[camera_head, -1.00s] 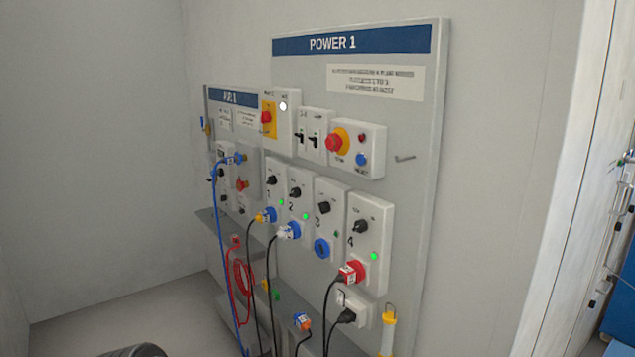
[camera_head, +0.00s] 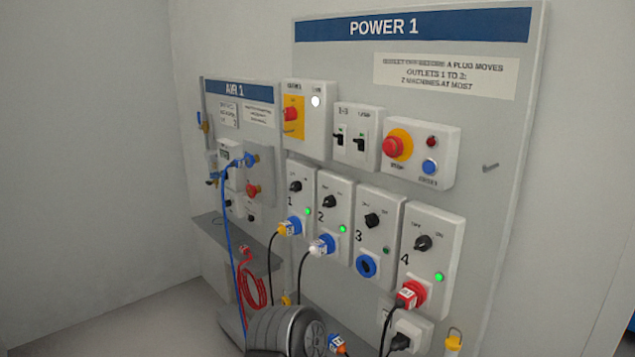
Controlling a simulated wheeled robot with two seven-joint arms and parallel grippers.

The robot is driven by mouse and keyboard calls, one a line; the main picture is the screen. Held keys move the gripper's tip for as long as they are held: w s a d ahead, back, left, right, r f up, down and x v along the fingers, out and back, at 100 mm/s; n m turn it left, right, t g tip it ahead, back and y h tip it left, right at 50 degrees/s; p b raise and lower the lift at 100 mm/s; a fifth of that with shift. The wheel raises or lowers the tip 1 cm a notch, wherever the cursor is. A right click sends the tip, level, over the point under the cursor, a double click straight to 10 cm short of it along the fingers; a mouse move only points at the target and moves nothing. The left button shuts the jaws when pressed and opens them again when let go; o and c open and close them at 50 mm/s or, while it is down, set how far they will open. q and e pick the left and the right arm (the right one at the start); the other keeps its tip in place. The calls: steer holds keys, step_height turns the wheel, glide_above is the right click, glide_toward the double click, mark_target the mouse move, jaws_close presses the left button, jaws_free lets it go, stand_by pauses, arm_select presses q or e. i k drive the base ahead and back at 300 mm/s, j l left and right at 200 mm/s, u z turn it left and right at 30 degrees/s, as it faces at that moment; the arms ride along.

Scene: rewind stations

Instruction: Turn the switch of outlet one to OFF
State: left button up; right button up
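Outlet one (camera_head: 300,204) is the leftmost of the white outlet boxes on the POWER 1 panel, marked "1". Its black rotary switch (camera_head: 296,186) is near the top of the box; its small position labels are too blurred to read. Its green lamp (camera_head: 308,211) is lit. A yellow-and-blue plug (camera_head: 290,228) with a black cable sits in its socket. Neither of my grippers shows.
Outlet two (camera_head: 334,210) has a lit lamp and a white plug; outlet three (camera_head: 371,235) has an empty blue socket; outlet four (camera_head: 425,255) holds a red plug. An emergency stop (camera_head: 396,145) sits above. The AIR 1 panel (camera_head: 236,92), with blue and red hoses, stands left.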

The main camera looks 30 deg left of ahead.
mark_target(296, 187)
steer(key=j+z, duration=0.15)
steer(key=j, duration=0.95)
steer(key=j+z, duration=0.1)
steer(key=j, duration=1.05)
steer(key=j+z, duration=0.15)
steer(key=j, duration=0.95)
steer(key=k, duration=0.05)
